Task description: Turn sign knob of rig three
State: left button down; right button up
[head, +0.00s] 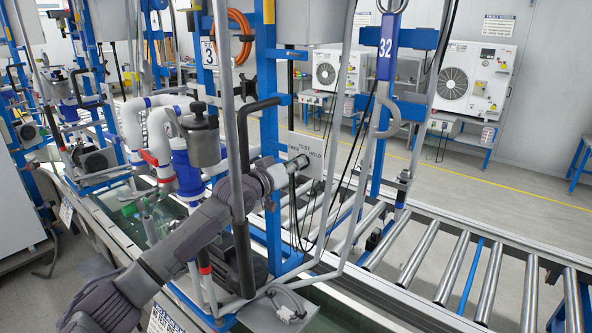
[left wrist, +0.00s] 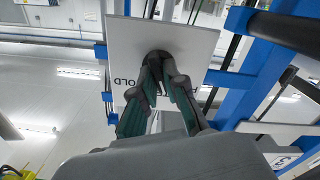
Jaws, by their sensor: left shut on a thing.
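The rig three sign (head: 318,141) is a pale plate with the words TEST and HOLD legible, beside the blue frame (head: 268,100). It fills the upper middle of the left wrist view (left wrist: 195,42), with HOLD upside down. Its dark round knob (left wrist: 158,56) sits at the plate's middle. My left gripper (head: 298,163) reaches the sign from the lower left in the head view. In the left wrist view its two fingers (left wrist: 163,68) are closed on the knob. The gripper hides most of the knob in the head view. My right gripper is not in view.
A plate marked 3 (head: 209,53) hangs left of the blue frame. White pipes and a blue pump housing (head: 188,168) stand close to my left arm. A post marked 32 (head: 386,48) and a roller conveyor (head: 455,262) lie to the right. Dark cables hang near the sign.

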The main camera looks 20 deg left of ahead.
pick_arm(q)
jog(key=shift+m+b, duration=0.4)
jog(key=shift+m, duration=1.9)
jog(key=c, duration=1.2)
grip_release()
jog(key=v, duration=1.2)
